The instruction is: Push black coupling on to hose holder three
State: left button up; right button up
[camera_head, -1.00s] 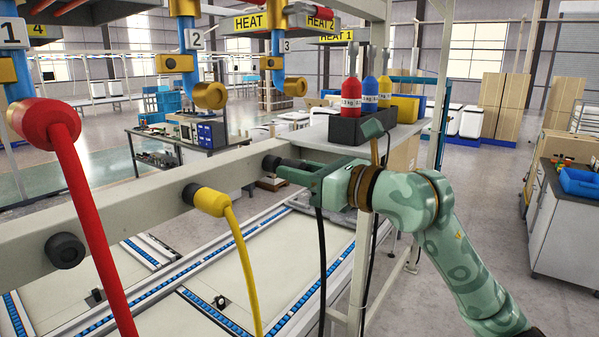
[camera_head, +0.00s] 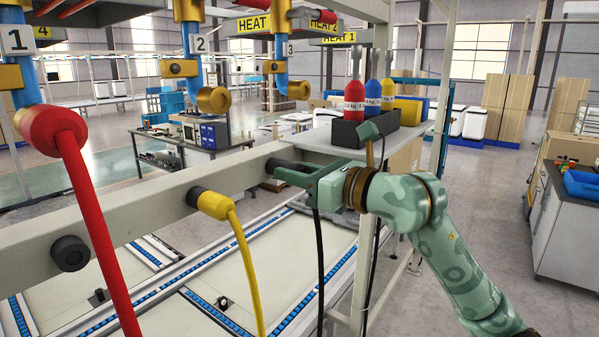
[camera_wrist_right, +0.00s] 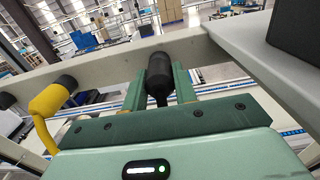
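The black coupling (camera_wrist_right: 158,78) sits at the grey beam, at the holder below the pipe marked 3. It also shows in the head view (camera_head: 284,165), with its black hose (camera_head: 320,260) hanging down. My right gripper (camera_head: 300,178) is at the coupling. In the right wrist view its green fingers (camera_wrist_right: 160,90) are spread on either side of the coupling, and a narrow gap shows beside it. The coupling's far end meets the beam, and the contact itself is partly hidden. My left gripper is not in view.
A yellow coupling (camera_head: 210,203) sits on the beam (camera_head: 140,208) to the left. A bare black holder (camera_head: 70,253) is further left. A red coupling (camera_head: 50,128) with a red hose hangs from pipe 1. Bottles stand in a black box (camera_head: 365,131) behind my gripper.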

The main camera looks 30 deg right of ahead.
jog(key=o, duration=0.5)
jog(key=b+v, duration=0.9)
jog(key=v, duration=0.7)
jog(key=shift+s, duration=0.15)
jog(key=shift+d+f, duration=0.1)
